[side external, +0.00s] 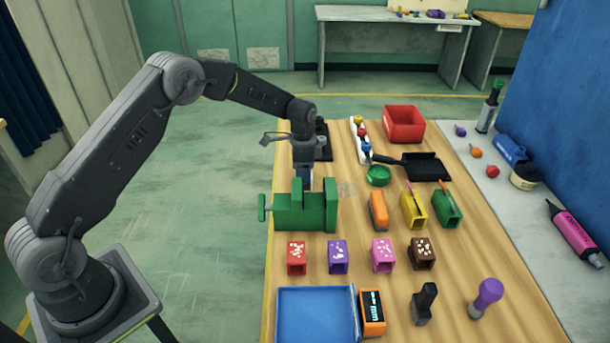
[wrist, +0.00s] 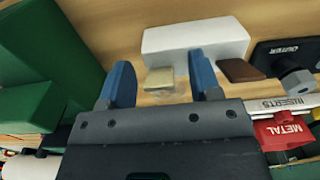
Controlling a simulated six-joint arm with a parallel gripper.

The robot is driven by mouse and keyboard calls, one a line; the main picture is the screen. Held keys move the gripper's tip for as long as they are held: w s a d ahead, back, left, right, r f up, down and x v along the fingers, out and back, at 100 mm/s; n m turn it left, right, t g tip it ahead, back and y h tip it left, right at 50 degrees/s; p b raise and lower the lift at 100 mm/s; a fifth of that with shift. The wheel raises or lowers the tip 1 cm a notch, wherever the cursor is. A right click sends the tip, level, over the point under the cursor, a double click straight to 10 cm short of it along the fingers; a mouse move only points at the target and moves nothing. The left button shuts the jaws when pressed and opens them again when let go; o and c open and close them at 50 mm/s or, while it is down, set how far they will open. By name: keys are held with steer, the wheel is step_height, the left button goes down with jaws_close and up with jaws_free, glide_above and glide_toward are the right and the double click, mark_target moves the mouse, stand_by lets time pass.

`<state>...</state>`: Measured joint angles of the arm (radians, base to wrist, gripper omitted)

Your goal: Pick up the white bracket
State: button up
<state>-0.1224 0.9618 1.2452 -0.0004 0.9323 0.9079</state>
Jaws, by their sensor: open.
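In the wrist view a white block-like piece (wrist: 195,40), which looks like the white bracket, lies on the wooden table just beyond my fingertips. My gripper (wrist: 158,60) is open, its two blue fingers apart. A small beige block (wrist: 160,77) shows between the fingers, and a brown piece (wrist: 240,70) is right of the right finger. In the side view my gripper (side external: 304,180) points down behind the green vise (side external: 305,208). I cannot make out the white piece in that view.
The green vise also fills the left of the wrist view (wrist: 50,60). A black holder labelled OUTER (wrist: 285,52) stands at right. Several coloured boxes and a blue tray (side external: 315,315) are in front, and a red bin (side external: 404,125) is at the back.

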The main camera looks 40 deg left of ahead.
jaws_close()
steer(key=shift+r, duration=0.1)
stand_by(0.4)
